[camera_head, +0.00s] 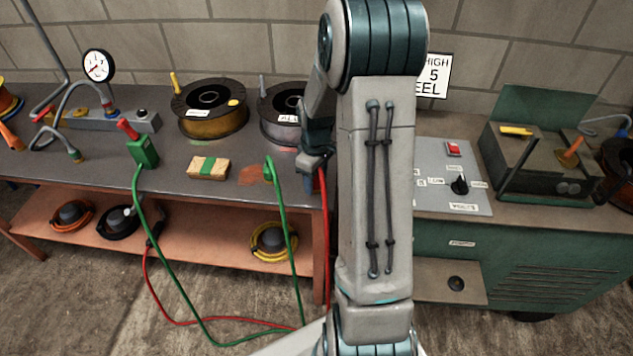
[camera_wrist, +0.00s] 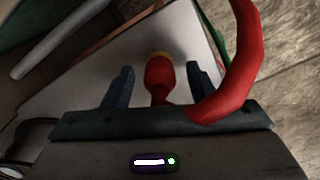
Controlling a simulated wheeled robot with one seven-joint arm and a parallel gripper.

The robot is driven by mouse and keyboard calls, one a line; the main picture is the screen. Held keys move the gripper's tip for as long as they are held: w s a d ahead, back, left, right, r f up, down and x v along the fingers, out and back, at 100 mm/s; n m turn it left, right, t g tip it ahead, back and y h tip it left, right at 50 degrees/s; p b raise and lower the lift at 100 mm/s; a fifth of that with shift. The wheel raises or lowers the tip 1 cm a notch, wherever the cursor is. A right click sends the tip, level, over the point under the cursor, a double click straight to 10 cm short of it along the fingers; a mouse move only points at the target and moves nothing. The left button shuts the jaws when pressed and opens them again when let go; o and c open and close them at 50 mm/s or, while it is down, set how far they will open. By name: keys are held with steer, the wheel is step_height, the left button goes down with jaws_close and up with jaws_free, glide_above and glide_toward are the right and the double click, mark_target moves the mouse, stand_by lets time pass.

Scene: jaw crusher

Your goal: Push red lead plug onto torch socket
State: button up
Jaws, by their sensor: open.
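The red lead plug (camera_wrist: 159,78) stands between my fingers in the wrist view, with a yellowish collar at its far end. My gripper (camera_wrist: 158,82) is open, one dark finger on each side of the plug with visible gaps. The red lead (camera_wrist: 240,60) bends up and around at the right. In the head view my gripper (camera_head: 312,160) is mostly behind my arm, and the red lead (camera_head: 323,215) hangs down beside it. The collar is against or just above a pale surface; I cannot tell which. I cannot make out the torch socket clearly.
A green-cased machine (camera_head: 520,250) with a grey control panel (camera_head: 455,175) stands at right. The bench (camera_head: 100,180) at left holds wire spools (camera_head: 210,108), a gauge (camera_head: 98,65) and a green clamp (camera_head: 143,150). A green lead (camera_head: 282,215) hangs left of the gripper.

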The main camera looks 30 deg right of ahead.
mark_target(318, 175)
steer(key=shift+f, duration=0.15)
steer(key=c, duration=1)
steer(key=r, duration=0.4)
steer(key=shift+s+d+r, duration=0.2)
steer(key=shift+r, duration=0.15)
steer(key=s+d+r, duration=0.2)
steer(key=s, duration=0.1)
steer(key=s+d+r, duration=0.2)
steer(key=s, duration=0.1)
steer(key=s+d+r, duration=0.2)
steer(key=s, duration=0.1)
steer(key=shift+s+r, duration=0.2)
